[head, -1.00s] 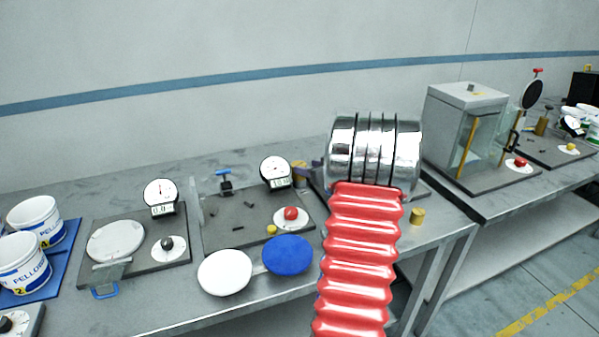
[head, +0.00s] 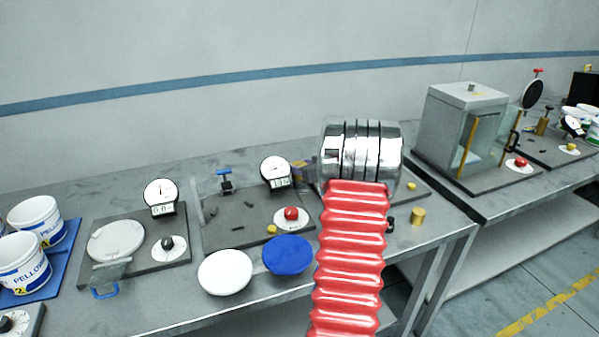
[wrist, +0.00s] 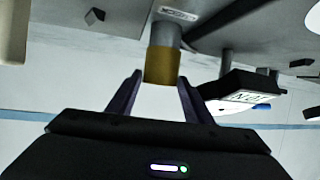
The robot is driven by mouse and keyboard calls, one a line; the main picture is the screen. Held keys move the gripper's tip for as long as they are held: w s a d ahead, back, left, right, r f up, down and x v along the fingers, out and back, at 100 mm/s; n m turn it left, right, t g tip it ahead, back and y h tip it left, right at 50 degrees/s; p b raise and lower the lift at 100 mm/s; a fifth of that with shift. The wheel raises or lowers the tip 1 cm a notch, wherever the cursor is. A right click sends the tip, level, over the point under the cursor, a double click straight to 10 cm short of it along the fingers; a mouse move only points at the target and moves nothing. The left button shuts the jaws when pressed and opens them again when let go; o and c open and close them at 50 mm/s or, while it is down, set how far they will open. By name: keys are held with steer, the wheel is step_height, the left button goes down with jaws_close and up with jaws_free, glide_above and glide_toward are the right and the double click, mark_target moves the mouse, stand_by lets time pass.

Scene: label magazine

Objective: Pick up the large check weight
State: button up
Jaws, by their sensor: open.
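A brass-coloured cylinder, which I take for the large check weight, shows in the wrist view (wrist: 162,67). It sits at the end of a grey post on a dark plate, and that view is upside down. My gripper (wrist: 159,80) is open, with one finger on each side of the cylinder's end and visible gaps.
A dial gauge (head: 275,171) stands close to the cylinder; it shows in the wrist view too (wrist: 240,95). Another brass cylinder (head: 417,217) stands near the bench corner. A glass-sided cabinet (head: 466,130) is at right. White (head: 225,272) and blue (head: 288,255) discs lie in front.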

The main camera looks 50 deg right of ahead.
jaws_close()
stand_by(0.5)
steer(key=shift+r, duration=0.2)
